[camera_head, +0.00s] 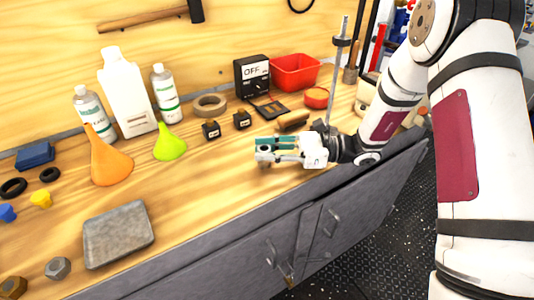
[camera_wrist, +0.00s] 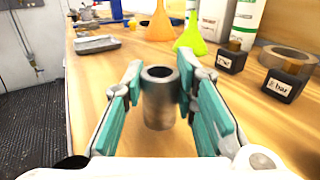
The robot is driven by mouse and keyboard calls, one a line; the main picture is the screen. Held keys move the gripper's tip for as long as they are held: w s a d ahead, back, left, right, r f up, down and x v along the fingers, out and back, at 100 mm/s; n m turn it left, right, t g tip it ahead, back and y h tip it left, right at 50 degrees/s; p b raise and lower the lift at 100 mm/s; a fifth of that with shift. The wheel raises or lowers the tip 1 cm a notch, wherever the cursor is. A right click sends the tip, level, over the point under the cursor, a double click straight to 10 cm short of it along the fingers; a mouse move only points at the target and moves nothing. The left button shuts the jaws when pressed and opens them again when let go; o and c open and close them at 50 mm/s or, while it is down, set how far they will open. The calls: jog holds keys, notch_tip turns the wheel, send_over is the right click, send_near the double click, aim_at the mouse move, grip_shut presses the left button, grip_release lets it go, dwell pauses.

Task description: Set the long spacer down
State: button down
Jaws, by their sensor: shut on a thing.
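The long spacer (camera_wrist: 159,98) is a grey metal tube with a round hole in its top. It stands upright between the teal fingers of my gripper (camera_wrist: 160,92) in the wrist view, and the fingers are shut on it. In the head view my gripper (camera_head: 258,150) is low over the front part of the wooden workbench (camera_head: 205,185), and its fingers mostly hide the spacer. I cannot tell whether the spacer's lower end touches the bench top.
A green funnel (camera_head: 170,147), an orange funnel (camera_head: 108,162) and a grey tray (camera_head: 117,235) are to the left. Bare wood lies between the tray and my gripper.

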jog(key=shift+f, duration=0.45)
jog(key=shift+f, duration=0.15)
jog(key=c, duration=1.3)
grip_release()
